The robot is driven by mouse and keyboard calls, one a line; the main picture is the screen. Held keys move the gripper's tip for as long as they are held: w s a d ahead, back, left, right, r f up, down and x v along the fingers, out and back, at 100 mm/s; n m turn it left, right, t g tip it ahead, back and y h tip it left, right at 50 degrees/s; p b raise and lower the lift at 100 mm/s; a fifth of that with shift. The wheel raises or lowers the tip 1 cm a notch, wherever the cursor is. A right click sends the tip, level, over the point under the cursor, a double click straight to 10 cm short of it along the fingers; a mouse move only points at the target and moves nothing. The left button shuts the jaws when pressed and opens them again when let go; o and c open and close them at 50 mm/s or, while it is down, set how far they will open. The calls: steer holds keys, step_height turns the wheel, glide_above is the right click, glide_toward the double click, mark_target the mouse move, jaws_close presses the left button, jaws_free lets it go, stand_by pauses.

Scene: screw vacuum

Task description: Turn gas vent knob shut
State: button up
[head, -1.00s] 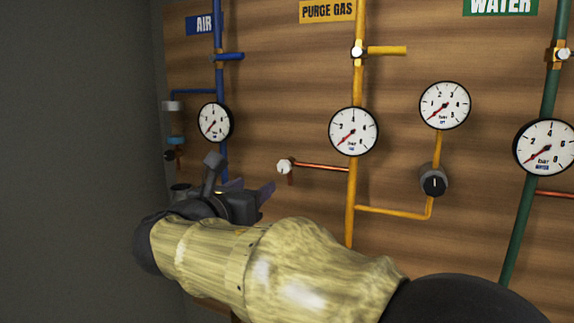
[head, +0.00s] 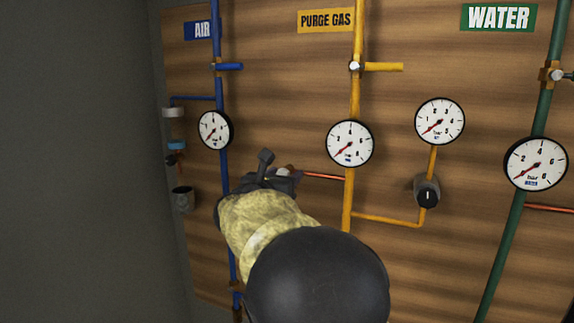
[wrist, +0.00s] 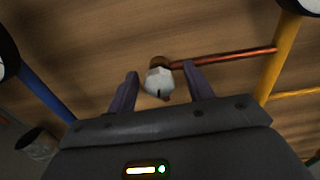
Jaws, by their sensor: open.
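The gas vent knob (wrist: 159,82) is a small white knob at the end of a copper pipe (wrist: 225,58) that branches off the yellow purge gas pipe (wrist: 283,55). In the wrist view it appears between the two purple fingers of my gripper (wrist: 160,71), with a visible gap on each side. I cannot tell how far the fingertips are from it in depth. My gripper is open and holds nothing. In the head view my gripper is in front of the board at the copper pipe's left end, and the knob (head: 285,171) is mostly hidden behind it.
The yellow purge gas pipe (head: 348,205) with its gauge (head: 350,143) stands to the right. The blue air pipe (head: 224,165) and its gauge (head: 215,129) are on the left. A black regulator knob (head: 427,194) sits further right. A dark cup (head: 183,199) hangs at the lower left.

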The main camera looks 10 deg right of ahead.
steer(key=shift+x, duration=1.25)
steer(key=shift+c, duration=0.2)
steer(key=c, duration=0.9)
steer(key=shift+c, duration=0.2)
